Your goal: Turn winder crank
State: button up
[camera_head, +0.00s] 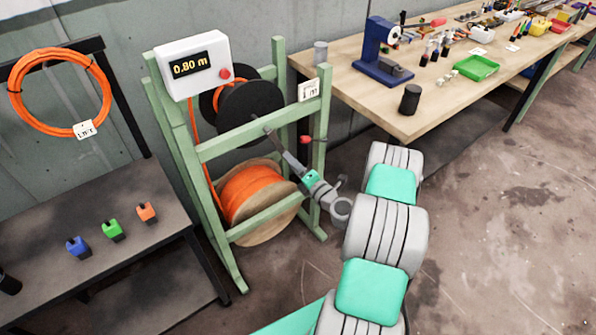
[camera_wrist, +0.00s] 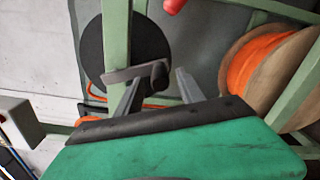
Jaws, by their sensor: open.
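The winder is a green frame (camera_head: 250,142) with a black winding reel (camera_head: 240,110) in its upper part. The reel also shows in the wrist view (camera_wrist: 92,45). My gripper (camera_head: 273,133) reaches in from the right, its fingers in front of the reel's lower right side. In the wrist view my gripper (camera_wrist: 168,88) is open, fingers apart. A dark grey bar (camera_wrist: 128,73), perhaps the crank, lies by the left fingertip; I cannot tell if they touch. The crank is not clear in the head view, where my fingers overlap that area.
A display box (camera_head: 193,66) reading 0.80 m tops the frame. An orange cable spool (camera_head: 250,190) sits below the reel. A red knob (camera_head: 305,139) is by the right post. A dark table (camera_head: 60,225) stands left, a wooden workbench (camera_head: 450,95) right.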

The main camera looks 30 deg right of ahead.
jog(key=s+b, duration=0.2)
jog(key=s, duration=0.3)
jog(key=shift+d+b, duration=0.4)
jog(key=shift+c, duration=0.5)
